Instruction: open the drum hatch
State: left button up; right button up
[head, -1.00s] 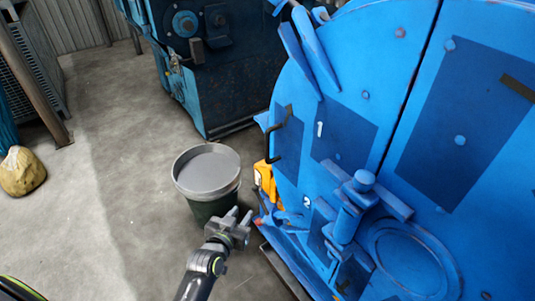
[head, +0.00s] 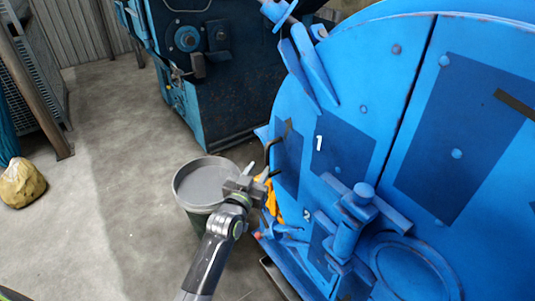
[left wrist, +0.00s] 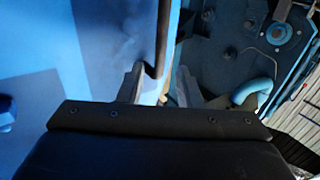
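The drum hatch (head: 345,140) is a large round blue door on the right of the head view, marked with a white 1, with a dark seam along its right. A thin black handle (head: 269,153) stands out from its left edge. My left gripper (head: 260,171) is open at the lower end of this handle. In the left wrist view the handle (left wrist: 163,40) comes down between the two spread fingers (left wrist: 158,85), nearer the left one. I cannot tell whether a finger touches it.
A grey-topped bin (head: 203,183) stands on the floor just behind my left gripper. A blue latch post (head: 348,225) juts from the drum's front. Another blue machine (head: 215,85) stands behind. A yellowish sack (head: 22,183) lies far left. The floor between is clear.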

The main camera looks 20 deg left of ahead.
aim_at(267, 157)
pick_arm(q)
jog(key=w, duration=0.7)
jog(key=shift+w+d, duration=0.25)
jog(key=shift+w, duration=0.1)
grip_shut()
